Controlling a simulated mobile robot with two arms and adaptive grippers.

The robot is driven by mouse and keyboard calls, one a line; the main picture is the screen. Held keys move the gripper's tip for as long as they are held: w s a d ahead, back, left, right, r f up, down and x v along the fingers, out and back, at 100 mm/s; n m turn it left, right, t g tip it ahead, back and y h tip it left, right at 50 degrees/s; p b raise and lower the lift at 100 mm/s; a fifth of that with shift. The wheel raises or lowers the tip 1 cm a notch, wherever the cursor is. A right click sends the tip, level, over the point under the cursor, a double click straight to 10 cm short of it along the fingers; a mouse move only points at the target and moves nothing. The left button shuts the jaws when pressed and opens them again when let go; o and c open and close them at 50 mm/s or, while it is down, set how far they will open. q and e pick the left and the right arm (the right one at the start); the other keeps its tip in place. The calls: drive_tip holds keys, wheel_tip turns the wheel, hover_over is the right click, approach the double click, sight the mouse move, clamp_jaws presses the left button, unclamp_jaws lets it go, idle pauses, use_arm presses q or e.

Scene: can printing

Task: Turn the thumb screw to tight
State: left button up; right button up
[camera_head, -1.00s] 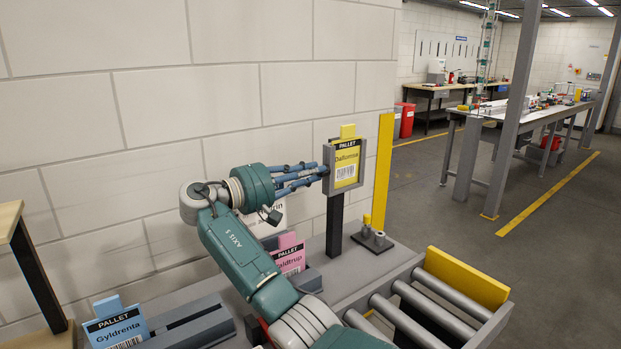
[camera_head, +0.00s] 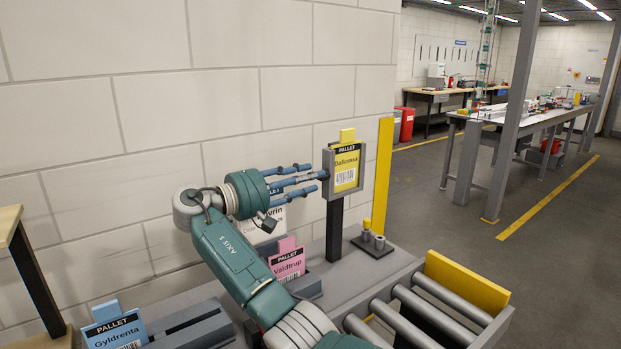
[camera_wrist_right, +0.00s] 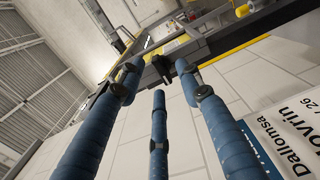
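The yellow pallet card (camera_head: 346,167), "Dallonsa", stands in a grey holder (camera_head: 331,160) on a dark post. The dark thumb screw (camera_head: 326,174) sits on the holder's left side, small and partly hidden by fingers. My right gripper (camera_head: 312,178) comes from the left with its three blue fingers spread around and just short of the screw. In the right wrist view, the fingers (camera_wrist_right: 157,80) are apart with nothing clamped between them, facing a dark part at the holder. Whether a fingertip touches the screw cannot be told. My left gripper is not in view.
A pink "Valdtrup" card (camera_head: 288,262) and a blue "Gyldrenta" card (camera_head: 115,330) stand in low grey holders below. A partly hidden white card (camera_head: 271,221) is behind my gripper. Rollers (camera_head: 432,318) and a yellow end plate (camera_head: 467,284) are right; the wall is close behind.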

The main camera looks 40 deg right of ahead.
drive_tip(key=w+a, duration=0.1)
drive_tip(key=a, duration=1)
drive_tip(key=shift+d+f, duration=0.1)
